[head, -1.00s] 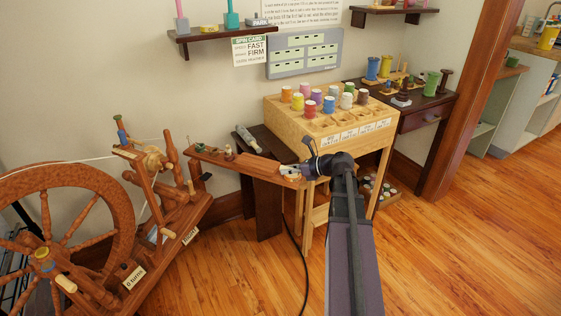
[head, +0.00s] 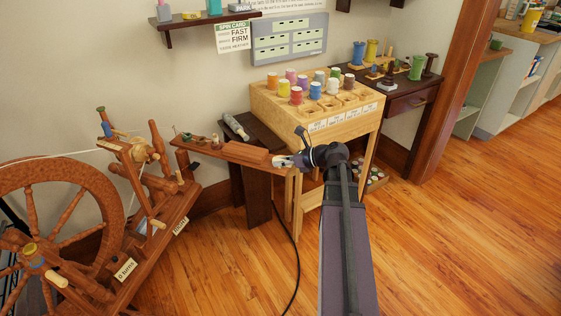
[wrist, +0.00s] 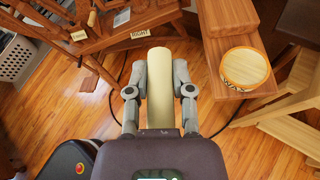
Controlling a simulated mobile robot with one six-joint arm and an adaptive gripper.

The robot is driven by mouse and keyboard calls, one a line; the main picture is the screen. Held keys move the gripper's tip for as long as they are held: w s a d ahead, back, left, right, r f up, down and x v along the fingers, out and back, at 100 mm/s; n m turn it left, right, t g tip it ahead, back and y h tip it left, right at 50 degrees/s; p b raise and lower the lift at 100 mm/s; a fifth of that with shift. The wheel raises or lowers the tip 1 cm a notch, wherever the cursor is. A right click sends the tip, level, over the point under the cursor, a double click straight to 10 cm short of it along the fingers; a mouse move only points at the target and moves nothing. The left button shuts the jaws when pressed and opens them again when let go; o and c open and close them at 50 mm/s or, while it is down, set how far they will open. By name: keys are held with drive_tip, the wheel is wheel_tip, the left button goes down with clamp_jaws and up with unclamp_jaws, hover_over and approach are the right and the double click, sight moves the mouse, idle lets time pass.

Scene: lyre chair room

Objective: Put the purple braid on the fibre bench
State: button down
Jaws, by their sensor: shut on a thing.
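My gripper (head: 285,161) is shut on a pale cream cylinder (wrist: 160,88), which sits lengthwise between the two fingers in the wrist view. I see no purple braid in either view. A narrow red-brown plank (head: 226,152) stands left of my gripper, with a red-brown block (head: 250,155) on it. No label tells whether this is the fibre bench. In the wrist view the plank (wrist: 222,78) lies right of the fingers, with a round, yellow-rimmed, cream-topped thing (wrist: 245,67) at its end. The cylinder appears apart from the plank.
A spinning wheel (head: 60,200) stands at the left. A pale wooden stand (head: 262,98) with several coloured spools is behind my gripper. A dark table (head: 418,97) with more spools is at the back right. A cable (head: 297,262) runs over the open floor.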

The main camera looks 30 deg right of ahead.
drive_tip(key=w+d+r+m+t+h+p, duration=0.1)
drive_tip(key=w+d+r+m+h+p, duration=0.1)
drive_tip(key=w, duration=0.6)
drive_tip(key=w+d+r+m+t+h+p, duration=0.1)
drive_tip(key=w+d+r+m+h+p, duration=0.1)
drive_tip(key=w, duration=0.6)
drive_tip(key=w+d+r+m+t+h+p, duration=0.1)
drive_tip(key=w+d+r+m+h+p, duration=0.2)
drive_tip(key=w+d+r+p, duration=0.2)
drive_tip(key=w+d, duration=0.1)
drive_tip(key=w, duration=0.2)
drive_tip(key=shift+w+r+h, duration=0.25)
drive_tip(key=shift+w+h, duration=0.1)
drive_tip(key=shift+h, duration=0.05)
drive_tip(key=b, duration=1.3)
hover_over(273, 143)
wheel_tip(273, 143, down, 14)
drive_tip(key=shift+a+r, duration=0.1)
drive_tip(key=shift+r, duration=0.1)
drive_tip(key=shift+f, duration=0.1)
wheel_tip(273, 143, down, 4)
drive_tip(key=b, duration=0.4)
drive_tip(key=shift+f+b, duration=0.15)
drive_tip(key=shift+b, duration=0.2)
drive_tip(key=c, duration=0.5)
unclamp_jaws()
drive_tip(key=shift+f, duration=0.1)
